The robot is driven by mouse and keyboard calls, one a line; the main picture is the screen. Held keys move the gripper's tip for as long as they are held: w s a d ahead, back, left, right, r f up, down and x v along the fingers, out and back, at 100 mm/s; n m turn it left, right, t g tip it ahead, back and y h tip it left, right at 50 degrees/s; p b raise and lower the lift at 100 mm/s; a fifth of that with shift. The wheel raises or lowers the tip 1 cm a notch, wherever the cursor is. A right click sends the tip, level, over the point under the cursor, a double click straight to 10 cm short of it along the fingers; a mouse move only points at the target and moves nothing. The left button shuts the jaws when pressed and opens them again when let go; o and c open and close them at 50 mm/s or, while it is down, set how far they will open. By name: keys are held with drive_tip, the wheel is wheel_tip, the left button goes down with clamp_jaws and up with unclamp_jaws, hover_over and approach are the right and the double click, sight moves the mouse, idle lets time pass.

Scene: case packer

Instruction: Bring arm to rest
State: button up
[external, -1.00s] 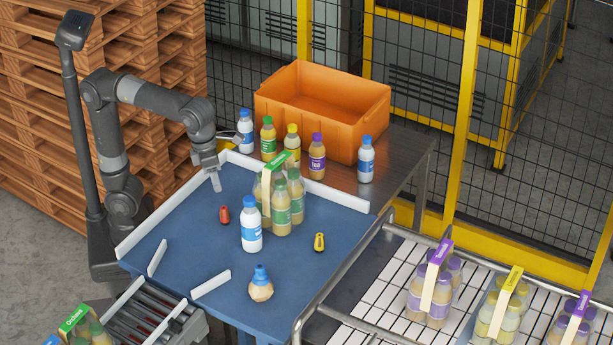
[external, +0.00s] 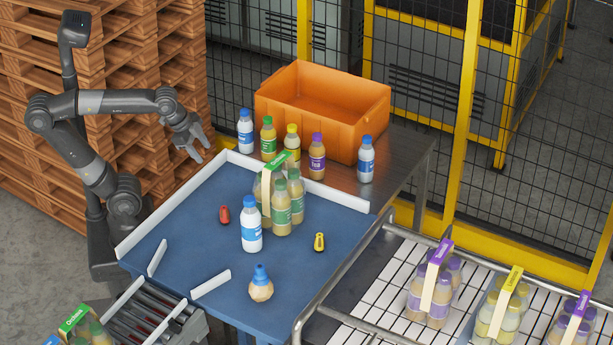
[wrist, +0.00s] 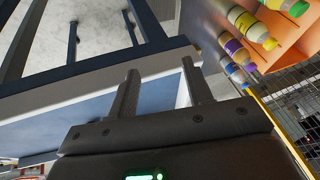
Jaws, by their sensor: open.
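My gripper (external: 205,153) is open and empty in the external view, raised at the back left corner of the blue table (external: 185,235). My arm is bent beside the table, in front of the pallets. In the wrist view my gripper (wrist: 163,95) shows two separate fingers with nothing between them. A table edge lies beyond them.
Bottles, including a blue-capped one (external: 251,226) and a green-labelled pack (external: 270,190), stand on the blue table. An orange crate (external: 365,115) stands behind several bottles. Wooden pallets (external: 130,60) rise behind my arm.

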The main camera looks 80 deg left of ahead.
drive_tip(key=s+a+f+n, duration=0.2)
drive_tip(key=a+f+n, duration=0.2)
drive_tip(key=n, duration=0.3)
drive_tip(key=shift+s+a+f, duration=0.25)
drive_tip(key=shift+a+f, duration=0.15)
drive_tip(key=shift+f, duration=0.2)
